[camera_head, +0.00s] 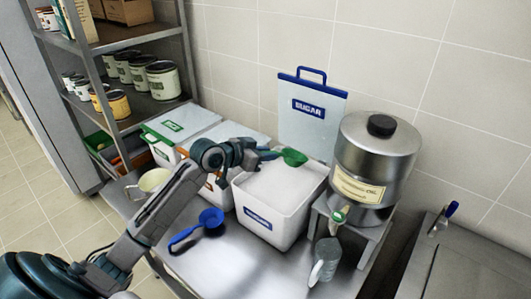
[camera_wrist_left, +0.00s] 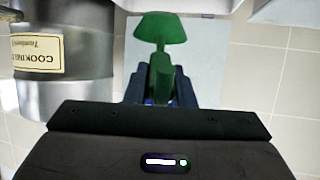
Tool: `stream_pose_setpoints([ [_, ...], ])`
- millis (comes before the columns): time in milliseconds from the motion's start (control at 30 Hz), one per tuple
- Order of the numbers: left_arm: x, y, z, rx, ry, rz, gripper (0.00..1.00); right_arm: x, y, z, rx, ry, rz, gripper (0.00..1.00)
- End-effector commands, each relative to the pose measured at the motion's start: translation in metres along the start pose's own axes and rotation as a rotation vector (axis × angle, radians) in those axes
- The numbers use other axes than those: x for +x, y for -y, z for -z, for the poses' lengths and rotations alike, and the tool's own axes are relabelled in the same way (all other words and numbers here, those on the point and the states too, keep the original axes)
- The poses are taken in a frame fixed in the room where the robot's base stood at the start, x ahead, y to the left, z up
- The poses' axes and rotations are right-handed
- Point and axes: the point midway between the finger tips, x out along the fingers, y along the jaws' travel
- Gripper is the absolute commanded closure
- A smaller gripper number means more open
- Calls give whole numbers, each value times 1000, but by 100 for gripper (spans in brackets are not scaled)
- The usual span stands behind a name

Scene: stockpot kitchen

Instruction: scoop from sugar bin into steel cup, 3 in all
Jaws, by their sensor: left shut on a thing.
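The sugar bin (camera_head: 254,222) is an open white tub with a blue label, full of white sugar, in the middle of the steel table. My left gripper (camera_head: 256,156) is shut on the handle of a green scoop (camera_head: 293,157) above the back part of the bin. The scoop also shows in the left wrist view (camera_wrist_left: 160,28), its handle running into the jaws. I cannot tell whether the scoop holds sugar. A grey metal cup (camera_head: 326,257) with a handle, likely the steel cup, stands at the right near the oil tank's stand. Its inside is hard to see. My right gripper is out of view.
The steel cooking oil tank (camera_head: 374,155) on its stand is right of the bin. The sugar lid (camera_head: 312,115) leans on the wall. Shelves with cans stand at the left.

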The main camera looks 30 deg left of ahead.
Motion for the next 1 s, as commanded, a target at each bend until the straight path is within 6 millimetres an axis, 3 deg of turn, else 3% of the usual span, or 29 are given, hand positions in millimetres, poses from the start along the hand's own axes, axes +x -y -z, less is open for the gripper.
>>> stream_pose_setpoints([
  [133, 7, 0, -16, 0, 0, 0, 100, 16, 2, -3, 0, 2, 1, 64],
  [1000, 36, 0, -81, 0, 0, -1, 100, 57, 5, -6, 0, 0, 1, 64],
])
